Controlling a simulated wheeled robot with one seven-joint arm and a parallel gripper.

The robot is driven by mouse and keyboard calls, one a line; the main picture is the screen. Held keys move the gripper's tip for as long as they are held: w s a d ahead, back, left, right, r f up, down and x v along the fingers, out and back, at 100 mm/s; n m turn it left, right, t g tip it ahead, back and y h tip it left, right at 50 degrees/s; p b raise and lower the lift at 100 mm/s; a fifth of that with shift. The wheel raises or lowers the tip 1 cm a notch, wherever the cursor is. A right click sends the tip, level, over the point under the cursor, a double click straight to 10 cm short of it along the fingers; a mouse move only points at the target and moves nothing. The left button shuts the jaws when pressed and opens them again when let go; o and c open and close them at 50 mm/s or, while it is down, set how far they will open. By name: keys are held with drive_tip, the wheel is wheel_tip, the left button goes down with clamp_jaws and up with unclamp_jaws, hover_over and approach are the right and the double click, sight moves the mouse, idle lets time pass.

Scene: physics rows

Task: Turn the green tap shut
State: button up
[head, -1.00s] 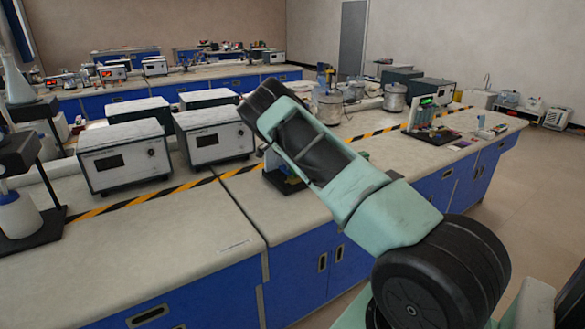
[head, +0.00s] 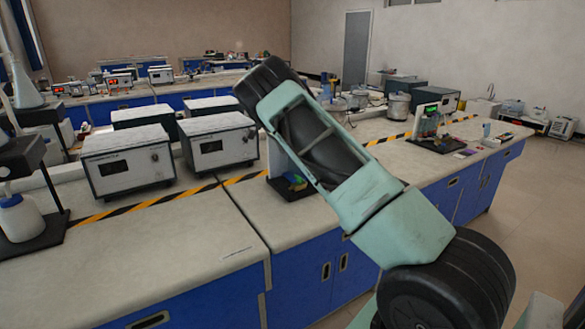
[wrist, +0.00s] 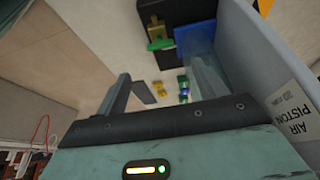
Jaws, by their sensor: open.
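The green tap (wrist: 161,45) shows in the wrist view as a flat green handle on a brass-coloured body (wrist: 152,24), against a black base. A blue block (wrist: 195,42) sits right beside it. My gripper (wrist: 163,73) is open and empty, its two fingers apart and pointing towards the tap side; the tap lies beyond the fingertips, with no contact visible. In the head view my arm hides the gripper and most of the tap's stand; only a small green and blue patch (head: 296,181) shows beside the arm. The handle's exact turn is hard to judge.
A grey panel labelled "AIR PISTON" (wrist: 292,108) stands close to my right finger in the wrist view. Small yellow parts (wrist: 160,88) show between the fingers. White instrument boxes (head: 127,158) stand on the bench left of my arm. The bench front (head: 130,260) is clear.

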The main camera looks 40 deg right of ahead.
drive_tip(key=v, duration=0.7)
drive_tip(key=shift+a, duration=0.1)
